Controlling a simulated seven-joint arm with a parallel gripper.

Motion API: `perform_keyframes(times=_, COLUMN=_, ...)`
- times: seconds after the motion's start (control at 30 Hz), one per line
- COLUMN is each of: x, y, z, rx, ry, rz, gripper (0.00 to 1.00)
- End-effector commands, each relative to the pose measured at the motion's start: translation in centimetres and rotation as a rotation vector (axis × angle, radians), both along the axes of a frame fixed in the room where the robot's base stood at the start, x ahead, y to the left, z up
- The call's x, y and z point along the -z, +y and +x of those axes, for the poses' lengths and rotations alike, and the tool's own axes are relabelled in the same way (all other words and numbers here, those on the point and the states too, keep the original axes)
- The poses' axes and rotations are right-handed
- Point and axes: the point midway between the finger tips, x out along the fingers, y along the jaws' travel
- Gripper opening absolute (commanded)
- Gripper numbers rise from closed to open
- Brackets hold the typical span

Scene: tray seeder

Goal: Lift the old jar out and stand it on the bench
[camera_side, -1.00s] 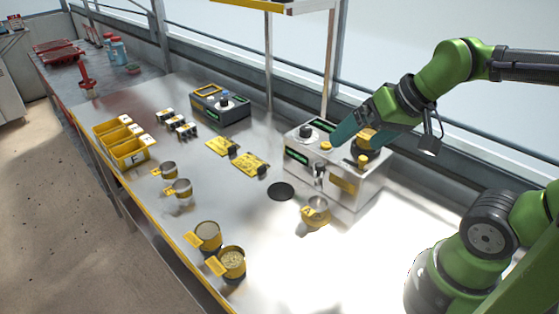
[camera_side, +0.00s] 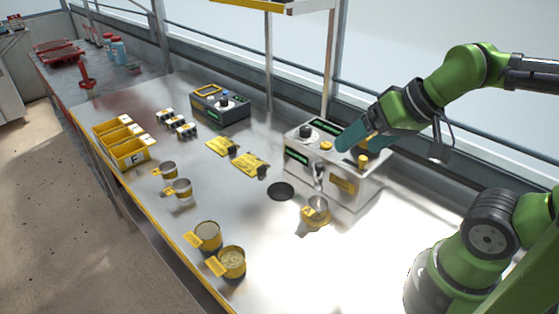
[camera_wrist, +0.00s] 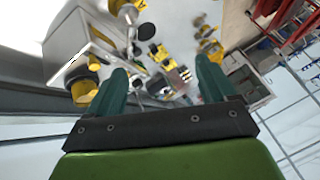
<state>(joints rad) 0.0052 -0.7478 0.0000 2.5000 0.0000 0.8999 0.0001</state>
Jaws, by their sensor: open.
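The seeder (camera_side: 340,186), a pale box with knobs and a yellow label, stands at the bench's right. A jar with a yellow top (camera_side: 372,143) sits on its right end, partly hidden behind my gripper (camera_side: 362,143). In the wrist view the likely jar (camera_wrist: 84,88), yellow with a dark collar, is left of the left finger, outside the jaws. My gripper (camera_wrist: 163,70) is open, with nothing visible held between its teal fingers. Contact with the jar cannot be told.
A cup with a yellow tag (camera_side: 316,211) stands before the seeder, near a black disc (camera_side: 281,191). Two filled cups (camera_side: 208,236) stand at the front edge. Yellow bins (camera_side: 131,152) and a control box (camera_side: 220,105) are farther left. A rail runs behind.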

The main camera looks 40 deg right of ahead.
Motion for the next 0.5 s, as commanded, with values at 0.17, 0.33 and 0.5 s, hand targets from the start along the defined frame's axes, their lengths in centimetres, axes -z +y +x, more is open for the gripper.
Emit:
perform_keyframes(times=0.17, x=0.4, y=-2.2, z=2.1, rx=0.075, ry=0.071, rz=-0.004, gripper=0.84)
perform_keyframes(times=0.33, x=-1.3, y=-7.8, z=6.2, rx=0.254, ry=0.246, rz=0.002, gripper=0.84)
perform_keyframes(times=0.5, x=-3.0, y=-14.7, z=8.9, rx=0.513, ry=0.458, rz=0.031, gripper=0.84)
